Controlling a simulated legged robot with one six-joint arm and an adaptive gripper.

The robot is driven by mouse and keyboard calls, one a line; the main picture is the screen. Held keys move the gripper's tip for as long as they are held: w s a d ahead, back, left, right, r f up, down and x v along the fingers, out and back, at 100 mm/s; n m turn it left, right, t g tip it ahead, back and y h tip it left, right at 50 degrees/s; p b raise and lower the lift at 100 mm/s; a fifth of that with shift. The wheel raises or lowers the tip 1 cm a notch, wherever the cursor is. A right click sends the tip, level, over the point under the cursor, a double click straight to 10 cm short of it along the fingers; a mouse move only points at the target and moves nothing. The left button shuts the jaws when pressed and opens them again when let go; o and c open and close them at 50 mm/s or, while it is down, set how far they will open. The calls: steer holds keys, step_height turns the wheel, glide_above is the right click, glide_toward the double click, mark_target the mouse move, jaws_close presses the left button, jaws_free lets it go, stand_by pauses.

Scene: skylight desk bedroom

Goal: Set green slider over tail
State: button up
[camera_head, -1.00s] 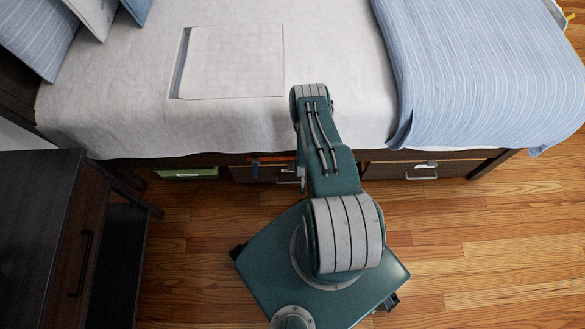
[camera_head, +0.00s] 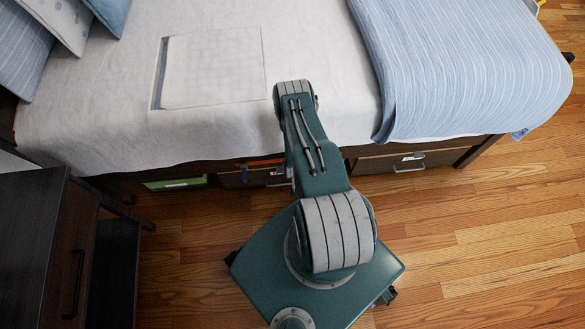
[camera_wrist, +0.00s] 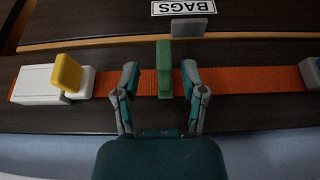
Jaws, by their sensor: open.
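In the wrist view the green slider (camera_wrist: 164,69) stands upright across an orange strip (camera_wrist: 229,81) on a dark board. My gripper (camera_wrist: 160,80) is open, with one fingertip on each side of the slider and a visible gap on both sides. A white block (camera_wrist: 36,84) with a yellow tab (camera_wrist: 67,73) sits at the left end of the strip. A blue tab (camera_wrist: 309,73) on a pale piece is at the right edge. Nothing in view is marked as the tail. In the head view my arm hides the gripper and slider; part of the orange strip (camera_head: 259,162) shows.
A BAGS label (camera_wrist: 184,7) and a grey plate (camera_wrist: 188,27) are beyond the strip. The head view shows the bed (camera_head: 215,128) above drawers, a green box front (camera_head: 175,184) below, and a dark cabinet (camera_head: 30,240) at left. Wood floor is clear at right.

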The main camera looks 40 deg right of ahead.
steer(key=v, duration=1)
steer(key=shift+s+r, duration=0.15)
steer(key=shift+r, duration=0.05)
